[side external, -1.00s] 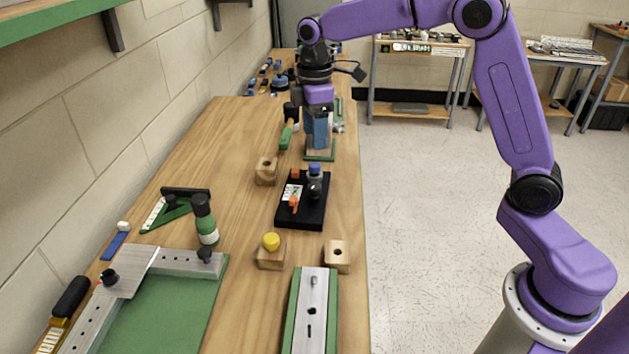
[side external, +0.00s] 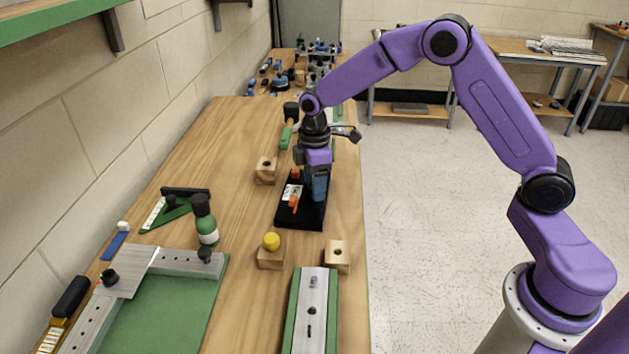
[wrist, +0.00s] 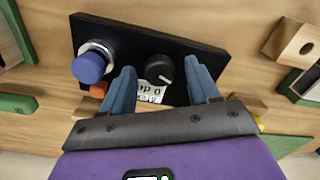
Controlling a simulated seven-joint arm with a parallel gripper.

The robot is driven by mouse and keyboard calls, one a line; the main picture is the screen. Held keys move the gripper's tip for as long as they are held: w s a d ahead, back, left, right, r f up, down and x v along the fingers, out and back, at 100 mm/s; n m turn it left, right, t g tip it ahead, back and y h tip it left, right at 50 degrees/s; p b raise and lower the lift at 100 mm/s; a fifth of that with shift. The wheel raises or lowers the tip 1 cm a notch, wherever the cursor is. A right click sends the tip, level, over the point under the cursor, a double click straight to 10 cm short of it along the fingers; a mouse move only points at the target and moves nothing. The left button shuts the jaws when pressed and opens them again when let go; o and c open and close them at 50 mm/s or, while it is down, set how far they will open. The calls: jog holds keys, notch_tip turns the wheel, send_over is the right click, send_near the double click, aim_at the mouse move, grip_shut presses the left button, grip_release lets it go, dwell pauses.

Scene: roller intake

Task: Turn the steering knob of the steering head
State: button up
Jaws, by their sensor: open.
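The steering head shows as a black plate (side external: 300,222) on the bench, and in the wrist view its plate (wrist: 145,36) fills the upper middle. A round black knob with a white pointer line (wrist: 160,68) stands on it. To its left is a blue cap on a silver collar (wrist: 88,66). I cannot tell for certain which is the steering knob. My gripper (wrist: 161,73) is open, its blue fingers on either side of the black knob, with gaps showing. Contact and height are unclear. In the side view my gripper (side external: 319,194) hides the plate's right part.
A white label (wrist: 152,94) and an orange piece (wrist: 98,90) lie near the fingers. Around the plate stand wooden blocks (side external: 265,172), (side external: 337,257), one with a yellow knob (side external: 271,241). A green bottle (side external: 205,220) stands left. Bare wood lies left of the plate.

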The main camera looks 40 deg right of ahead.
jog(key=c, duration=1)
jog(key=shift+c, duration=0.2)
jog(key=shift+m, duration=0.3)
jog(key=m, duration=1.1)
jog(key=o, duration=1)
